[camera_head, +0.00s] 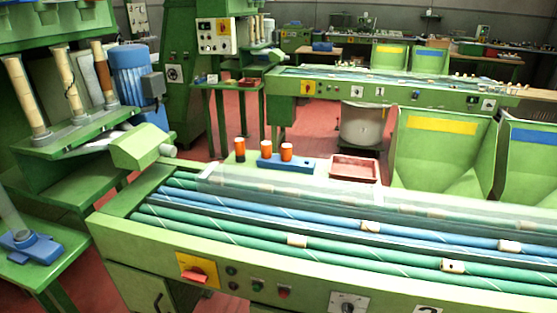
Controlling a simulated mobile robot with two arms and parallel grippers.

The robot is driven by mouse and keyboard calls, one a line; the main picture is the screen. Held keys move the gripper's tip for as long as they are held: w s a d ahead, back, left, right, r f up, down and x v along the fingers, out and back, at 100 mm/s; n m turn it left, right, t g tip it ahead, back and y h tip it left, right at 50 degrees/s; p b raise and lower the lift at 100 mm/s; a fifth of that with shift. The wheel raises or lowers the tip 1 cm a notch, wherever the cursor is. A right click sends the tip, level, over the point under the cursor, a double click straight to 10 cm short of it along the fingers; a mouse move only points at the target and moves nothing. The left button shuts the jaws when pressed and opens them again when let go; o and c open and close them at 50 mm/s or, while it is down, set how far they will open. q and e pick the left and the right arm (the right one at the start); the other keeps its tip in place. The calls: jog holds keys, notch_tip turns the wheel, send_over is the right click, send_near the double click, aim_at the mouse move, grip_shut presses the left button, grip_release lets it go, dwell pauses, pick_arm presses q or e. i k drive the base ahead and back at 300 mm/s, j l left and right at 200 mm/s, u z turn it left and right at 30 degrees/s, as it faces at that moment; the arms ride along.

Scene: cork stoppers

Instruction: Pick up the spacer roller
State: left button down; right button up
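No part is clearly marked as the spacer roller, so I cannot tell which one it is. Three small upright orange cylinders with dark or white ends stand behind the near sorting machine: a left one (240,148), a middle one (266,151) and a right one (287,153). The middle and right ones stand at a blue block (293,165); the left one is beside it. Long green rollers (220,238) and blue rollers (250,212) lie side by side along the machine. Neither of my grippers is in view.
Pale corks (297,240) lie on the rollers. A clear cover (330,195) spans the back rollers. A red tray (354,168) sits right of the blue block. Green bins (445,160) stand at right; a machine with a blue motor (128,75) stands at left.

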aim_at(239, 143)
jog(key=i+j, duration=0.15)
jog(key=j, duration=0.2)
jog(key=i+j+z, duration=0.15)
jog(key=j, duration=0.25)
jog(key=i+j, duration=0.1)
jog(key=j, duration=0.25)
jog(key=i+j+z, duration=0.1)
jog(key=j, duration=0.3)
jog(key=i+j+z, duration=0.1)
jog(key=j, duration=0.3)
